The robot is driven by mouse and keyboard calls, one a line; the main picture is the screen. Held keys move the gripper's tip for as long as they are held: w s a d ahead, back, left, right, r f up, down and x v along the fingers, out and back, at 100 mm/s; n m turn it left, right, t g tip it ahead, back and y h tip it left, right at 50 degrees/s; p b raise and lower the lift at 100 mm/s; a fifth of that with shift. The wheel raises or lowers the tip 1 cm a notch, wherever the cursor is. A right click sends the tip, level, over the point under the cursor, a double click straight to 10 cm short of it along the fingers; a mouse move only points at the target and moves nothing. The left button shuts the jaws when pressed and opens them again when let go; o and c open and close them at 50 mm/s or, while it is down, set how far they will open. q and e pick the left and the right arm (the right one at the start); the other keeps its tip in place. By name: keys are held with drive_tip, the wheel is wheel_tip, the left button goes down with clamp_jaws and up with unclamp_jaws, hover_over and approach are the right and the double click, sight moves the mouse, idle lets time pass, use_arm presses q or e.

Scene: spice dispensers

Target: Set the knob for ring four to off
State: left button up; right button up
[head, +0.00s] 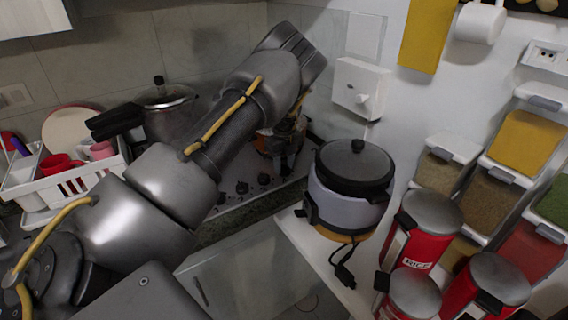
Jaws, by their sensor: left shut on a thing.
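The stove (232,200) stands behind my left arm, with a row of dark knobs along its front edge. A knob (241,187) and another knob (264,180) show clear of the gripper. My left gripper (284,163) is small and partly hidden beyond my arm; it points down at the right end of the row and is shut on a knob there. The held knob is mostly covered, so its setting and any ring marking cannot be read. My right gripper is out of view.
An orange pot (268,143) sits on the stove close behind the gripper. A steel pot (172,112) stands further left. A rice cooker (350,190) stands right of the stove, with red canisters (429,232) beyond. A white dish rack (66,178) is at left.

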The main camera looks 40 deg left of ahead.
sight(284, 166)
use_arm(q)
drive_tip(key=shift+a+r, duration=0.1)
drive_tip(key=o, duration=1)
wheel_tip(284, 166, up, 11)
drive_tip(key=b, duration=0.1)
drive_tip(key=shift+b, duration=0.4)
